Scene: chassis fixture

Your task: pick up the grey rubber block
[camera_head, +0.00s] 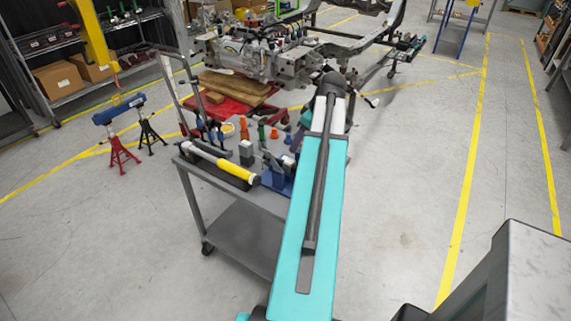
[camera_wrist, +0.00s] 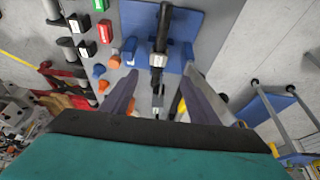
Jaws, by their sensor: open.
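A grey block (camera_head: 246,153), which looks like the rubber block, stands upright on the top of the grey cart (camera_head: 273,203) in the head view. I cannot tell it apart surely in the wrist view. My gripper (camera_wrist: 160,73) is open in the wrist view, its two fingers apart above the cart top. A blue plate (camera_wrist: 193,28) with a dark upright tool (camera_wrist: 163,28) and a metal piece lies beneath and ahead of the fingers. Nothing is seen gripped. In the head view my arm hides the gripper and part of the cart.
A yellow-and-black tool (camera_head: 220,165) lies along the cart's left side. Orange, green and red pieces (camera_head: 262,133) stand behind the grey block. A vehicle chassis (camera_head: 260,50) is beyond the cart. Red and black stands (camera_head: 122,150) are at left.

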